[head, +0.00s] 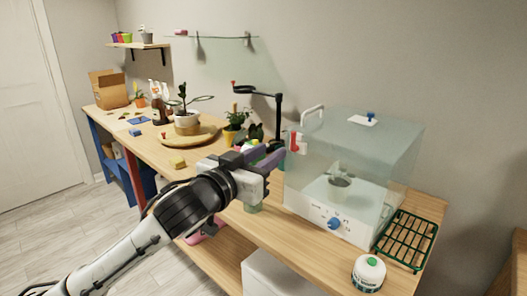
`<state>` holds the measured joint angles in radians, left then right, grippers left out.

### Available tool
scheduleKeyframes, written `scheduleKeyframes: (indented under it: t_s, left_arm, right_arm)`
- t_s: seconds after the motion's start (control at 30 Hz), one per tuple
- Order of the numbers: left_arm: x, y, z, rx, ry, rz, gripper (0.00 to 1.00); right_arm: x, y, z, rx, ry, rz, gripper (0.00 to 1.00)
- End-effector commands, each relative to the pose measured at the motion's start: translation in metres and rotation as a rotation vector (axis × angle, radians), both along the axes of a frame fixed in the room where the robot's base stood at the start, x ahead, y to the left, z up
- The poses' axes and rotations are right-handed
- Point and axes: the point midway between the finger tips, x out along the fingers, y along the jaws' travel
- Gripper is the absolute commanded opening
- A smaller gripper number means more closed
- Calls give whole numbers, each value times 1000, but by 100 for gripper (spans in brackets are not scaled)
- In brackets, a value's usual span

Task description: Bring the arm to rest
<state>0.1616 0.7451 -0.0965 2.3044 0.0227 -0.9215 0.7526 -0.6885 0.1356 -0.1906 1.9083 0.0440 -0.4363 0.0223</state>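My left arm comes in from the lower left and reaches over the wooden bench. Its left gripper (274,154) is above the bench, just left of the clear propagator box (400,150). The fingers point away from the camera, and I cannot tell whether they are apart or closed. A small green and white thing shows just behind the gripper, partly hidden by it. My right gripper is not in view.
A potted plant stands inside the clear box. A green rack (407,240) and a white canister (368,273) are at the bench's right end. A yellow sponge (177,162), a wooden round tray (207,135) with a plant and a black lamp (279,115) are farther back.

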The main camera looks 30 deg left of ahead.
Motion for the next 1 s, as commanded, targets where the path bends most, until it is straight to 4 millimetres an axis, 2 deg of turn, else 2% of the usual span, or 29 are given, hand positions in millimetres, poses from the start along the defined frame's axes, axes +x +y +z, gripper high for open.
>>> scheduleKeyframes:
  t_s: [0.4,0.47,0.53,0.57,0.67,0.7,0.77,0.8,0.87,0.9,1.0]
  left_arm:
    - [0,0,-2,0,3,0,29]
    - [0,-1,-12,0,19,-3,29]
    - [0,-5,-34,1,55,-14,29]
    - [0,-7,-48,2,78,-21,29]
    - [-8,-19,-112,7,177,-51,29]
    - [-14,-25,-141,10,220,-66,29]
    - [-27,-35,-186,13,285,-89,29]
    - [-37,-42,-214,16,327,-104,29]
    - [-56,-54,-255,16,388,-128,29]
    - [-71,-62,-281,17,428,-143,29]
    - [-113,-83,-342,14,522,-179,29]
  right_arm:
    - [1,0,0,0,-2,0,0]
    - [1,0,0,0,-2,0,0]
    - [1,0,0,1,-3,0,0]
    - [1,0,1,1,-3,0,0]
    - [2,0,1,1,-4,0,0]
    - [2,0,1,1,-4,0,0]
    - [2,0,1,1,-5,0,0]
    - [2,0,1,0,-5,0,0]
    - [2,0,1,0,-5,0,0]
    - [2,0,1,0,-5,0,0]
    - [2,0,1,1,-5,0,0]
